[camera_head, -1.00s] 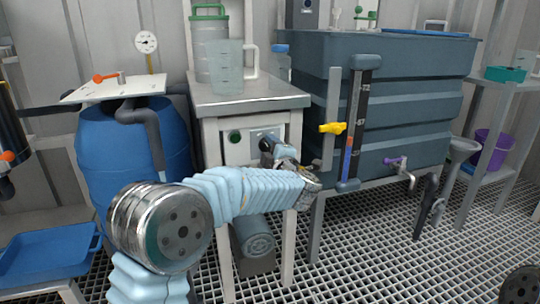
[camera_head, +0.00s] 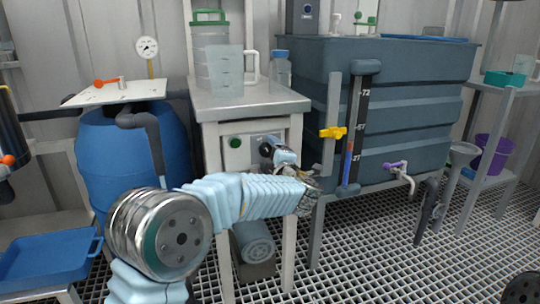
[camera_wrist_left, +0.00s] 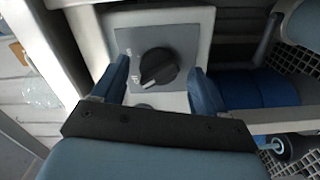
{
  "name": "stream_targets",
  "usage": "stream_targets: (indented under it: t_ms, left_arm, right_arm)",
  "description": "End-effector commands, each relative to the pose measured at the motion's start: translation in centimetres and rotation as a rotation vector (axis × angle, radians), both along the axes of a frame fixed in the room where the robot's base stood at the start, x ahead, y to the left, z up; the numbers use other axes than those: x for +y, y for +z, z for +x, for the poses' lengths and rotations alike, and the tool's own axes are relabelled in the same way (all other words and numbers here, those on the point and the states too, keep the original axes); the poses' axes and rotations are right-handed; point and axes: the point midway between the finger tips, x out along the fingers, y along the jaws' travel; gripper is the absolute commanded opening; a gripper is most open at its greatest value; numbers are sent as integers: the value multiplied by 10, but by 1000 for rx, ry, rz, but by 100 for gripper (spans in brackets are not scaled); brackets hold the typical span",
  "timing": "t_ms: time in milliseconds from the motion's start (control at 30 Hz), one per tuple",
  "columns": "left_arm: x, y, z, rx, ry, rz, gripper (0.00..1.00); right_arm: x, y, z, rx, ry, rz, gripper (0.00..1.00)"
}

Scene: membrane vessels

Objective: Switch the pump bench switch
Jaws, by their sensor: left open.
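The pump bench switch (camera_wrist_left: 157,67) is a dark rotary knob on a grey plate, seen close up in the left wrist view. Its pointer ridge lies tilted, from lower left to upper right. My left gripper (camera_wrist_left: 160,88) is open, with one blue finger on each side of the knob. I cannot tell whether the fingers touch it. In the head view my left gripper (camera_head: 276,152) is at the front panel of the pump bench (camera_head: 250,103) and hides much of the switch. A green button (camera_head: 235,142) is left of it on the panel. My right gripper is out of view.
A measuring jug (camera_head: 226,72) and a blue-capped bottle (camera_head: 281,70) stand on the bench. A pump motor (camera_head: 256,242) sits below. A blue barrel (camera_head: 95,160) is left, and a large grey tank (camera_head: 420,100) with a yellow valve (camera_head: 332,132) is right.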

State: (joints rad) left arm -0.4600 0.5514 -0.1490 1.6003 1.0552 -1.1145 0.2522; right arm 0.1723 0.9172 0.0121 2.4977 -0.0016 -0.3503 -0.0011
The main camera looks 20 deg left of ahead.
Motion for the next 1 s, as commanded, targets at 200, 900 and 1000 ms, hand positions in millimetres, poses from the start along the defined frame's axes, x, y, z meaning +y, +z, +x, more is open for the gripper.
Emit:
stream_targets:
  t_ms: [200, 900, 1000]
  left_arm:
    - [-19, 1, -26, 0, -5, 0, 73]
    - [-77, 0, -114, -1, 0, -1, 73]
    - [-77, 0, -114, -1, 0, -1, 73]
  right_arm:
    - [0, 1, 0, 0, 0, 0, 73]
    - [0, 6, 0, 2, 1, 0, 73]
    - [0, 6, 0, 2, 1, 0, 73]
